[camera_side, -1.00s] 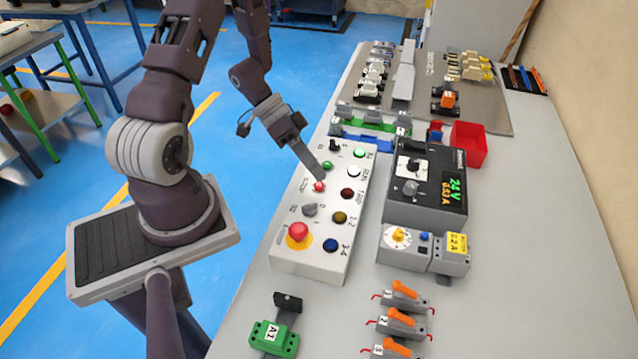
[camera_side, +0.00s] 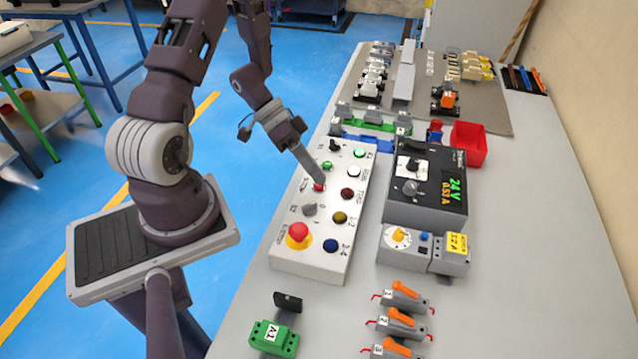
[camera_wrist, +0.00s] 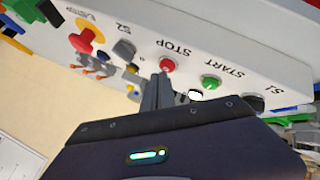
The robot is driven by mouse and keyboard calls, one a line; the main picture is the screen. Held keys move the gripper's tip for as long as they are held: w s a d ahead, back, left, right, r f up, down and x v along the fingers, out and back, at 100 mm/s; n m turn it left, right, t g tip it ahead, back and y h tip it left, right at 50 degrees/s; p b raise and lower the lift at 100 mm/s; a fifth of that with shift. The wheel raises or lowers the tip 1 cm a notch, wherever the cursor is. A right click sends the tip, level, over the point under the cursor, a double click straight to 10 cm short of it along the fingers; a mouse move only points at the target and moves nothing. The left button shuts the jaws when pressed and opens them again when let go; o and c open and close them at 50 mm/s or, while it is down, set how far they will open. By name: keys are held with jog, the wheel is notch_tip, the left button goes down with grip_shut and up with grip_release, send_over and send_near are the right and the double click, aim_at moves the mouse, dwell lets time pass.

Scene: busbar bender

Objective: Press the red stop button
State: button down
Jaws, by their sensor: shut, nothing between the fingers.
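The red stop button (camera_side: 319,187) is a small red cap on the white control box (camera_side: 290,258), below the green start button (camera_side: 327,165). My gripper (camera_side: 322,182) is shut and empty, its fingertips over the stop button and partly covering it in the side view. In the wrist view the red stop button (camera_wrist: 167,65), with STOP printed beside it, is just past the shut fingertips (camera_wrist: 162,76). I cannot tell whether the tips touch the cap.
A large red emergency-stop knob (camera_side: 299,231) on a yellow base and a grey selector knob (camera_side: 310,209) are on the same box. A dark power supply (camera_side: 427,185) stands to the right. Bare grey table (camera_side: 540,260) lies further right.

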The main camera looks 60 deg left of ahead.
aim_at(315, 183)
jog(key=shift+f, duration=0.25)
jog(key=shift+r, duration=0.1)
dwell(0.4)
jog(key=shift+r, duration=0.75)
jog(key=shift+r, duration=2.5)
